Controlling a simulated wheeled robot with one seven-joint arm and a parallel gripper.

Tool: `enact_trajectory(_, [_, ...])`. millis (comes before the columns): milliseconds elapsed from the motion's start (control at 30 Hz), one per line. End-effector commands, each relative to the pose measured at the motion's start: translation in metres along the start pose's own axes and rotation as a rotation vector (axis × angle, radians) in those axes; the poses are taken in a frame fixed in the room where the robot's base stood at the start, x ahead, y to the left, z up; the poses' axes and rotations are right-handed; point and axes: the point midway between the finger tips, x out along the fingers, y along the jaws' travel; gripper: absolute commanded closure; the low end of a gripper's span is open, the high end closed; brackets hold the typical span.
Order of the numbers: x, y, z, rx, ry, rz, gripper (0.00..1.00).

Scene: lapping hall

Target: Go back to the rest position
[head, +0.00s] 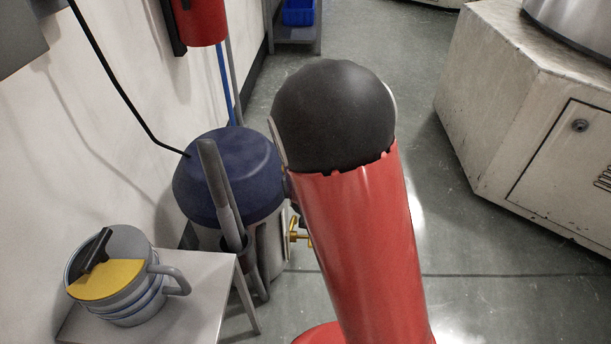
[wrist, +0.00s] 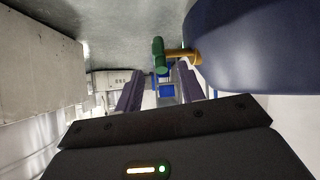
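My gripper (wrist: 160,70) shows in the wrist view with its two dark fingers apart and no object held between them. In the head view my red arm with its black rounded joint reaches forward, and it hides the gripper. A brass tap with a green handle (wrist: 160,56) shows just beyond the fingers in the wrist view; I cannot tell how far off it is. In the head view a yellow brass fitting (head: 299,237) shows low on the drum, left of my arm.
A blue-topped drum (head: 225,165) stands left of my arm, close to it in the picture. A mug (head: 125,305) sits on a small grey table (head: 185,320). A pale cabinet (head: 530,120) stands right. Open floor (head: 500,290) lies between.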

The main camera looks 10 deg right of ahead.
Motion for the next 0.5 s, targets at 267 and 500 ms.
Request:
enact_trajectory(267, [-0.001, 0.000, -0.001, 0.004, -0.002, -0.002, 0.61])
enact_trajectory(500, [-0.043, 0.004, -0.017, 0.088, -0.096, -0.090, 0.61])
